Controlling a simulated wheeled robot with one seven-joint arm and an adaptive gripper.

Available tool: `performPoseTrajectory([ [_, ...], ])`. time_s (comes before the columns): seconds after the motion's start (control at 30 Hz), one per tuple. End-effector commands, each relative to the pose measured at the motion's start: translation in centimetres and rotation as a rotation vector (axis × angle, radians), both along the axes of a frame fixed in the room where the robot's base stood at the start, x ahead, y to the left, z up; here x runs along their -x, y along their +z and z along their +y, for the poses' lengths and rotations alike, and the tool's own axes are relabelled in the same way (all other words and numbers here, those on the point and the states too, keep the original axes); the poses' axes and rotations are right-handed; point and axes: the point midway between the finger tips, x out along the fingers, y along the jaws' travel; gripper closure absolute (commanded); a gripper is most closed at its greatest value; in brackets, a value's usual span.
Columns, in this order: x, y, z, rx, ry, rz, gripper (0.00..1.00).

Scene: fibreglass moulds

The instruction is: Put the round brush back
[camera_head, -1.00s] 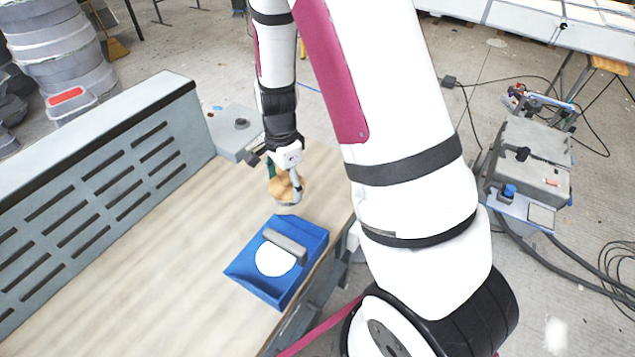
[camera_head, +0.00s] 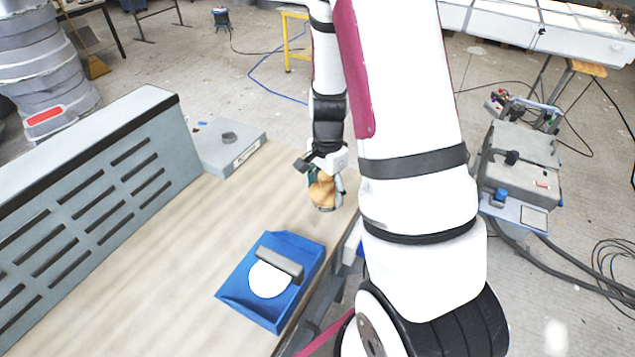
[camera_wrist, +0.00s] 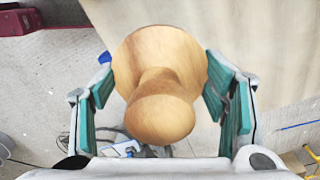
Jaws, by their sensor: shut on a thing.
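The round brush (camera_head: 323,192) has a tan wooden body with a rounded knob. It hangs from my gripper (camera_head: 325,178) near the right edge of the workbench; its height above the top is hard to judge. In the wrist view the wooden brush (camera_wrist: 160,85) sits between the two green-padded fingers of my gripper (camera_wrist: 160,75), knob towards the camera. My gripper is shut on it. The brush's underside is hidden in the wrist view.
A blue tray (camera_head: 245,302) with a white disc (camera_head: 268,281) and a grey bar (camera_head: 280,263) lies at the bench's front right. A grey block (camera_head: 215,154) with a dark round feature stands at the far end. A slotted grey panel (camera_head: 110,190) borders the left. The bench (camera_head: 180,245) between is clear.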

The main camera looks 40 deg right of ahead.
Motion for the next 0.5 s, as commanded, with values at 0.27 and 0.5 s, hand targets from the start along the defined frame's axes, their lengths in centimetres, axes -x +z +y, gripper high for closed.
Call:
performPoseTrajectory([
  [0.27,-5.3,-0.5,-1.7,0.0,-0.001,-0.001,0.59],
  [0.5,-6.1,-1.5,-1.9,-0.002,0.0,0.003,0.59],
])
